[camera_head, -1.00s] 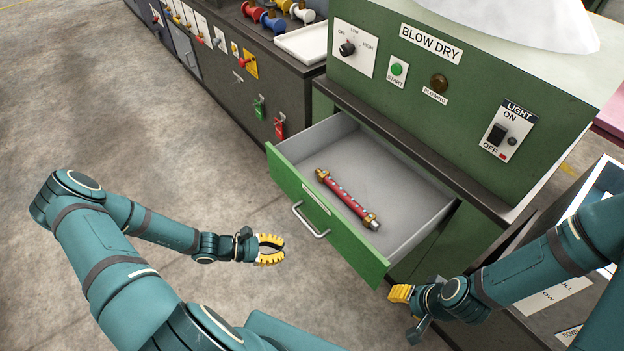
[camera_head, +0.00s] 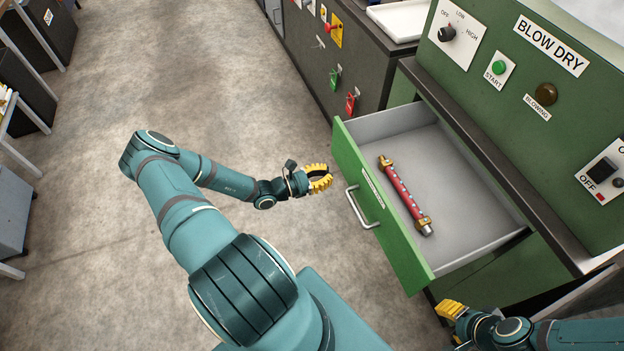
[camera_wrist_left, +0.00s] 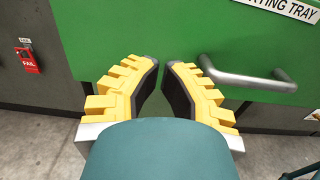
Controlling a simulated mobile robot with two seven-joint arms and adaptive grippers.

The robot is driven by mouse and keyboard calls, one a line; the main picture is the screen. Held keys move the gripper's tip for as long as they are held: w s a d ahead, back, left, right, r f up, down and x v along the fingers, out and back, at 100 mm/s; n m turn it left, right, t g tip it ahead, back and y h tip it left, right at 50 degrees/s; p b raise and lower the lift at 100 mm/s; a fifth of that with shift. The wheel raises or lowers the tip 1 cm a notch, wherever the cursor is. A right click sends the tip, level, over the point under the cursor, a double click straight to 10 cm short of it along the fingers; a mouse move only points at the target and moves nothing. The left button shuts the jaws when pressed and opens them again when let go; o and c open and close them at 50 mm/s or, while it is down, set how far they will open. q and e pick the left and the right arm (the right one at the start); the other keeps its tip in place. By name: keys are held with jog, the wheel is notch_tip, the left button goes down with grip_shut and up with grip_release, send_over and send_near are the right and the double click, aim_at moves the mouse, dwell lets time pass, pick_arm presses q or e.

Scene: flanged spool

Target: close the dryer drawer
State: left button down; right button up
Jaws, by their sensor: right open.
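The dryer drawer (camera_head: 380,205) stands pulled out of the green dryer. It has a green front, grey inside and a silver bar handle (camera_head: 357,208). A red rod with brass ends (camera_head: 405,195) lies inside it. My left gripper (camera_head: 322,178) is in front of the drawer front, near the handle, empty and partly open. In the left wrist view its fingertips (camera_wrist_left: 161,66) are a little apart and point at the green front, with the handle (camera_wrist_left: 245,80) to their right. My right gripper (camera_head: 451,309) is open below the drawer's near right corner.
The dryer panel (camera_head: 540,90) with knob, button and lamp rises behind the drawer. A dark cabinet (camera_head: 355,60) with red and green tags stands beyond it. The concrete floor (camera_head: 120,220) left of the drawer is clear; shelving (camera_head: 20,110) stands at far left.

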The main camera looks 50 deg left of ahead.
aim_at(350, 168)
pick_arm(q)
jog(key=b+x, duration=0.1)
jog(key=x, duration=0.5)
pick_arm(e)
jog(key=shift+w+f, duration=0.1)
jog(key=shift+f, duration=0.45)
